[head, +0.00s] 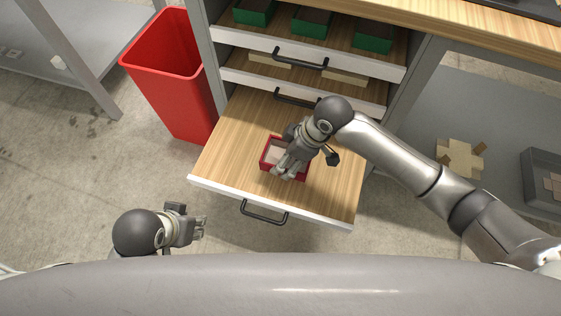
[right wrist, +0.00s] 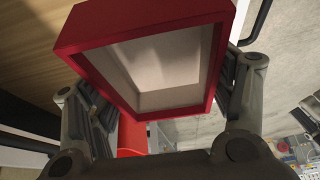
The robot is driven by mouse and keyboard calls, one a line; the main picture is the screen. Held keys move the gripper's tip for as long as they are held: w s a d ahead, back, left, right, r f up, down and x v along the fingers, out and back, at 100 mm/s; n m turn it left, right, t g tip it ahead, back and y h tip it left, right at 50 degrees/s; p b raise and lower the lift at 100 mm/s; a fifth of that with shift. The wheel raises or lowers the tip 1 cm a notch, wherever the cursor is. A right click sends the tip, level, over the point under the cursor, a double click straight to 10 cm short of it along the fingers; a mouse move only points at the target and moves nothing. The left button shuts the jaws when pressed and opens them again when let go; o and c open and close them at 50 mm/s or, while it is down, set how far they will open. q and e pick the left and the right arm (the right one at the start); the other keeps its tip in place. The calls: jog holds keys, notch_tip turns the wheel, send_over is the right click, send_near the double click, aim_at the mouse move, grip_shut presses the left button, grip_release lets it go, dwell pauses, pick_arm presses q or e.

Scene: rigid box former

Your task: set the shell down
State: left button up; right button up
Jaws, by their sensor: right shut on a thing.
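The shell (head: 266,158) is a small red box with a pale inside. In the head view it is over the wooden floor of the lowest open drawer (head: 235,150), partly hidden by my right gripper (head: 293,162). In the right wrist view the shell (right wrist: 165,32) sits between the two fingers with its open side toward the camera. My right gripper is shut on it. I cannot tell whether the shell touches the drawer floor. My left gripper (head: 195,222) is left of the drawer front, away from the shell; its finger opening is unclear.
Upper drawers hold several green boxes (head: 312,22) and pale pieces (head: 345,77). A red bin (head: 170,85) stands left of the cabinet. A cardboard piece (head: 460,157) and a grey tray (head: 540,165) are at the right. The open drawer has bare room around the shell.

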aim_at(282, 154)
jog(key=shift+w+a+f+b, duration=0.15)
jog(key=shift+w+a+f, duration=0.15)
jog(key=shift+f, duration=0.25)
jog(key=shift+w+a+f+b, duration=0.15)
jog(key=shift+w+a+f, duration=0.15)
jog(key=shift+f, duration=0.25)
jog(key=shift+w+a+f, duration=0.15)
jog(key=shift+w+f, duration=0.1)
jog(key=shift+w, duration=0.05)
jog(key=shift+w+f, duration=0.1)
jog(key=shift+f, duration=0.05)
notch_tip(282, 154, down, 3)
jog(key=shift+w+a+f+b, duration=0.1)
jog(key=shift+a+b, duration=0.05)
jog(key=shift+b, duration=0.8)
pick_arm(q)
jog(key=w+d+r+t+h, duration=0.1)
jog(key=w+d+r+t, duration=0.1)
jog(key=w, duration=0.4)
jog(key=w+d+r+t+h, duration=0.1)
jog(key=w+d+r+t, duration=0.1)
jog(key=w+t, duration=0.3)
jog(key=shift+w+r+t, duration=0.3)
jog(key=shift+w+r, duration=0.45)
jog(key=shift+r, duration=0.1)
pick_arm(e)
jog(key=shift+f, duration=0.1)
pick_arm(q)
jog(key=shift+d, duration=0.1)
